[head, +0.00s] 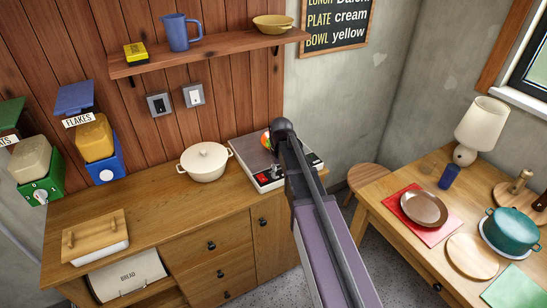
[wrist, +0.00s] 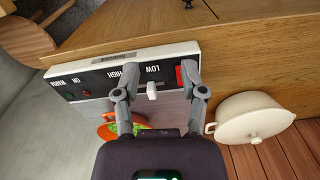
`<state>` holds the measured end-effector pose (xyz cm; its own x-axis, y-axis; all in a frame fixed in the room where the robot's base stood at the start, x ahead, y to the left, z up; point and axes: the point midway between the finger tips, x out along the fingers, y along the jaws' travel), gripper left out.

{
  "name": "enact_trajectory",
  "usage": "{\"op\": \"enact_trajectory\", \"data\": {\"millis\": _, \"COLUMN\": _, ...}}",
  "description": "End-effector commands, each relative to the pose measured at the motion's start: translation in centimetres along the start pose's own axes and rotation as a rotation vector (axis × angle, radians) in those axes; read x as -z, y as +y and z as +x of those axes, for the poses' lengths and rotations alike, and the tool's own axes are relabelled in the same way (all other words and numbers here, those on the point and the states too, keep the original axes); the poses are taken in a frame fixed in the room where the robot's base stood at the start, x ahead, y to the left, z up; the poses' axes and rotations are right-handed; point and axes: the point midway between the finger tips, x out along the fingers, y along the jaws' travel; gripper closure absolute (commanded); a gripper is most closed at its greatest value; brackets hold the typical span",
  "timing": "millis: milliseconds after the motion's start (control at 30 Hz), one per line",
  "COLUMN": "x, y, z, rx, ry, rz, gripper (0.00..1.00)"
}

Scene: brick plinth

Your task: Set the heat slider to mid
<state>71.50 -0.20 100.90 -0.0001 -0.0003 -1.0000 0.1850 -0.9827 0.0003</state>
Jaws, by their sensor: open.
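The heating appliance (head: 258,180) sits at the right end of the wooden counter. In the wrist view, its black front panel (wrist: 105,78) carries upside-down WARM, ON, HIGH and LOW labels. A small white slider knob (wrist: 152,90) stands by the LOW label. My gripper (wrist: 160,72) is open, with one finger on each side of the knob. I see gaps on both sides, but cannot tell the finger height relative to it. In the head view my arm and gripper (head: 284,128) hide part of the appliance and the knob.
A red switch (wrist: 181,76) is close to my right-hand finger in the wrist view. An orange and green item (wrist: 118,128) lies on or behind the appliance. A cream lidded pot (head: 205,162) stands left of it. A shelf (head: 205,54) hangs above.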

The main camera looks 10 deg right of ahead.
Motion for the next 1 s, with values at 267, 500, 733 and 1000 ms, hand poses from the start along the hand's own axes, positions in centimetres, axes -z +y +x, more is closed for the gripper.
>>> {"op": "enact_trajectory", "data": {"millis": 267, "x": 9.0, "y": 1.7, "z": -5.2, "rx": 0.000, "ry": 0.000, "rz": -0.092, "gripper": 0.46}}
{"op": "enact_trajectory", "data": {"millis": 500, "x": 11.2, "y": 2.1, "z": -6.1, "rx": 0.000, "ry": 0.000, "rz": -0.124, "gripper": 0.46}}
{"op": "enact_trajectory", "data": {"millis": 733, "x": 11.2, "y": 2.0, "z": -6.0, "rx": 0.000, "ry": 0.000, "rz": -0.127, "gripper": 0.46}}
{"op": "enact_trajectory", "data": {"millis": 1000, "x": 11.2, "y": 2.0, "z": -5.8, "rx": 0.000, "ry": 0.000, "rz": -0.127, "gripper": 0.46}}
